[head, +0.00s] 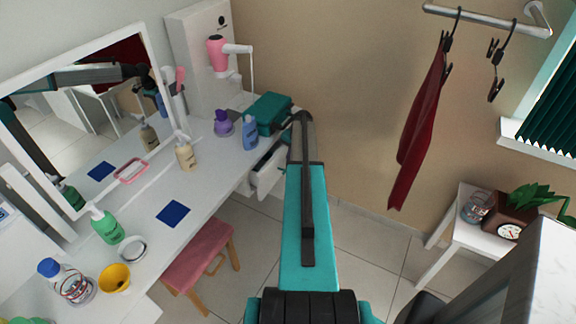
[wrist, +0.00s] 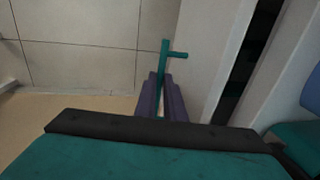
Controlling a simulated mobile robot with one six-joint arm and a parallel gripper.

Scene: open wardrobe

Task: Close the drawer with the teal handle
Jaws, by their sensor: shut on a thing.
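In the wrist view my gripper (wrist: 161,80) has its two dark purple fingers closed around the bar of the teal handle (wrist: 164,55). The upper end of the handle and its short side post stick out past the fingertips, and the post reaches the white drawer front (wrist: 205,50). In the head view a white drawer (head: 265,178) stands pulled out under the right end of the dressing table. My arm covers part of it there, and my gripper and the handle are hidden behind my arm.
The white dressing table (head: 190,190) carries bottles and a teal box (head: 268,113) near its right end. A pink stool (head: 200,258) stands in front. A dark red garment (head: 420,125) hangs at right. Tiled floor is free right of the drawer.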

